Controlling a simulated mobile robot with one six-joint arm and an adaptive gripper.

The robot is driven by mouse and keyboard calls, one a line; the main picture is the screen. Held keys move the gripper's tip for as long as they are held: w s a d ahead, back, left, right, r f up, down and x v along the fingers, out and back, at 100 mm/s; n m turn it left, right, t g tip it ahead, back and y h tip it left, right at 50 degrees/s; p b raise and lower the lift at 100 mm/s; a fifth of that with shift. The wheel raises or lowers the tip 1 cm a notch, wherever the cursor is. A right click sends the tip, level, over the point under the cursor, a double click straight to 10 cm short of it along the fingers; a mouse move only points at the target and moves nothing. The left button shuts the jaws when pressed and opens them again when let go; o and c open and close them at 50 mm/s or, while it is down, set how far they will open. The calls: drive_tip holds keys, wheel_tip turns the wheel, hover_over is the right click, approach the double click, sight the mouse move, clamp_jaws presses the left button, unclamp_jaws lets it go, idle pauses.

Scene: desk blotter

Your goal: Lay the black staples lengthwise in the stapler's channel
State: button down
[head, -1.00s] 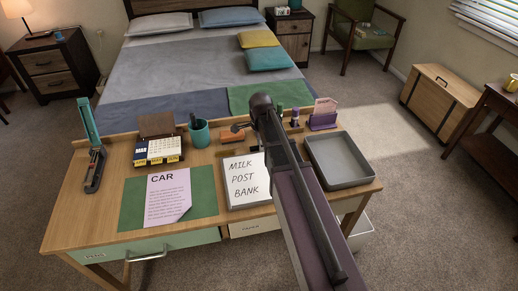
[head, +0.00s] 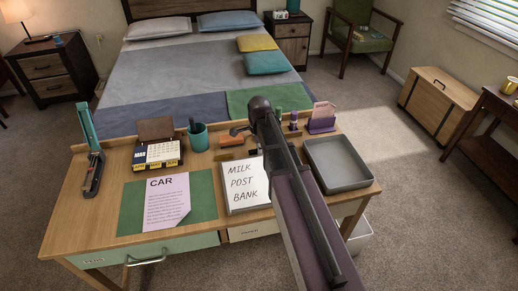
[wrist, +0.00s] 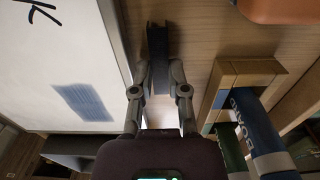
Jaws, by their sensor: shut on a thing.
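The stapler stands at the left end of the desk, its teal top arm (head: 87,125) swung up and its dark lower part with the channel (head: 94,174) lying along the desk. In the wrist view my gripper (wrist: 159,80) is shut on the black staples (wrist: 158,42), a dark straight strip reaching forward from between the fingers. I cannot tell whether the strip touches the desk. In the head view my arm hides most of the gripper and the staples. They are well to the right of the stapler.
A whiteboard (head: 243,184) lies close beside the gripper. A wooden holder (wrist: 219,97) with a blue marker is on its other side. A calendar (head: 158,154), teal cup (head: 198,137) and paper (head: 167,203) lie between here and the stapler. A grey tray (head: 338,164) is at right.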

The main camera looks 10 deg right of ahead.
drive_tip(key=shift+r+p, duration=1.45)
drive_tip(key=shift+r, duration=0.15)
drive_tip(key=s, duration=0.5)
drive_tip(key=s+r+p, duration=0.1)
drive_tip(key=s, duration=1)
drive_tip(key=shift+r+p, duration=0.3)
drive_tip(key=shift+a, duration=0.1)
